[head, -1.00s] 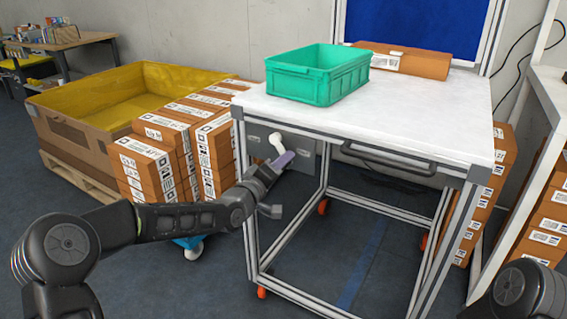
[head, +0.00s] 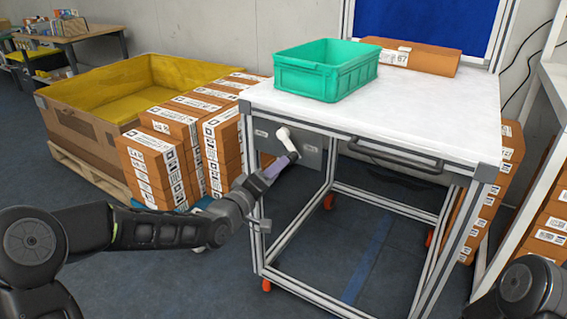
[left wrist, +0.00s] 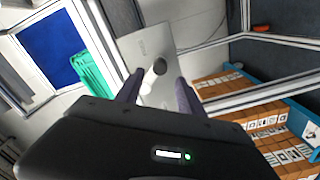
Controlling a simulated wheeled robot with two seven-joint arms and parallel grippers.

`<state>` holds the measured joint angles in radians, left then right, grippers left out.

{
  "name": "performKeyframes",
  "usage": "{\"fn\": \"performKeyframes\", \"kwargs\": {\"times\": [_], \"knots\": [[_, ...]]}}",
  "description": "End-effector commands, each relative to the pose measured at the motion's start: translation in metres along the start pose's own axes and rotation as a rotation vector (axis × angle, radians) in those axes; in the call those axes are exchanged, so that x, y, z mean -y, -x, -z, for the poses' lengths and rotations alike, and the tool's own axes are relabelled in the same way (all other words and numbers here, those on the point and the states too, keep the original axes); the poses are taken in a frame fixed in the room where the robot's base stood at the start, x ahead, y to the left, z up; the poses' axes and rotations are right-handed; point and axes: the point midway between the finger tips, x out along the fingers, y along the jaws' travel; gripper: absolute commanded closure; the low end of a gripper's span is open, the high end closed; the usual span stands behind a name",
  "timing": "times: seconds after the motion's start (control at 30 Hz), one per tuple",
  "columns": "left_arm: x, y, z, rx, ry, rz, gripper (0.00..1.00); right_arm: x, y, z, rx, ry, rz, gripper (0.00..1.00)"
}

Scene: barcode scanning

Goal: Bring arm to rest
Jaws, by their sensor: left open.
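My left arm comes in from the left, and its left gripper (head: 284,162) is in front of the table's left side, below the tabletop. In the left wrist view the two dark fingers (left wrist: 158,86) are apart. A small white rounded object (head: 285,137), possibly the scanner head, shows just beyond the fingertips by a grey metal plate (head: 311,157). In the left wrist view the white object (left wrist: 154,74) appears between the fingertips against the plate (left wrist: 146,46). I cannot tell whether they touch. My right gripper is out of view; only part of my right arm shows at lower right.
A green crate (head: 325,85) and a flat carton (head: 428,60) are on the white table (head: 430,118). Stacked cartons (head: 155,165) and a yellow-lined bin (head: 75,120) stand left. More cartons (head: 551,222) are at right. Floor in front of the table is clear.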

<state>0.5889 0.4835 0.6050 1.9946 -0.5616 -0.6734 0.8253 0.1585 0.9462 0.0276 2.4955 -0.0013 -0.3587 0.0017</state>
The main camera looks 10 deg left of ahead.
Motion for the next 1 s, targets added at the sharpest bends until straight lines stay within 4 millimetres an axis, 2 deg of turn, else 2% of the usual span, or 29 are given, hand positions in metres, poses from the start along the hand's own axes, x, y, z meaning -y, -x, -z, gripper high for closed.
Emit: {"fn": "performKeyframes", "kwargs": {"times": [0.1, 0.4, 0.53, 0.6, 0.67, 0.77, 0.87, 1.0], "knots": [[0.0, 0.006, 0.0, 0.0, 0.001, 0.001, 0.55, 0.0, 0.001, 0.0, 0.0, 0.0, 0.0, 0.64], [0.0, 0.006, 0.0, 0.0, -0.002, 0.0, 0.55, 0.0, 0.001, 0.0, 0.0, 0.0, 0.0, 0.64], [0.003, 0.006, -0.002, 0.006, -0.056, 0.01, 0.55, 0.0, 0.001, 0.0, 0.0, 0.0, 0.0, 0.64], [0.013, 0.008, -0.008, 0.022, -0.11, 0.045, 0.55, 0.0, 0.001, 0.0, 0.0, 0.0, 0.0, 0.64], [0.035, 0.015, -0.02, 0.05, -0.149, 0.103, 0.55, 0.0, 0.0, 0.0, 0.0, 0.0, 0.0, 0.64], [0.082, 0.032, -0.054, 0.126, -0.184, 0.212, 0.55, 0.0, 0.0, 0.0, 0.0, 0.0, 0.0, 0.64], [0.131, 0.058, -0.105, 0.244, -0.201, 0.325, 0.55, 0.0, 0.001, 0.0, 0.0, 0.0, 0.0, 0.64], [0.189, 0.111, -0.192, 0.452, -0.206, 0.467, 0.55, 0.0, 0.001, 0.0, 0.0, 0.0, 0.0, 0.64]]}}
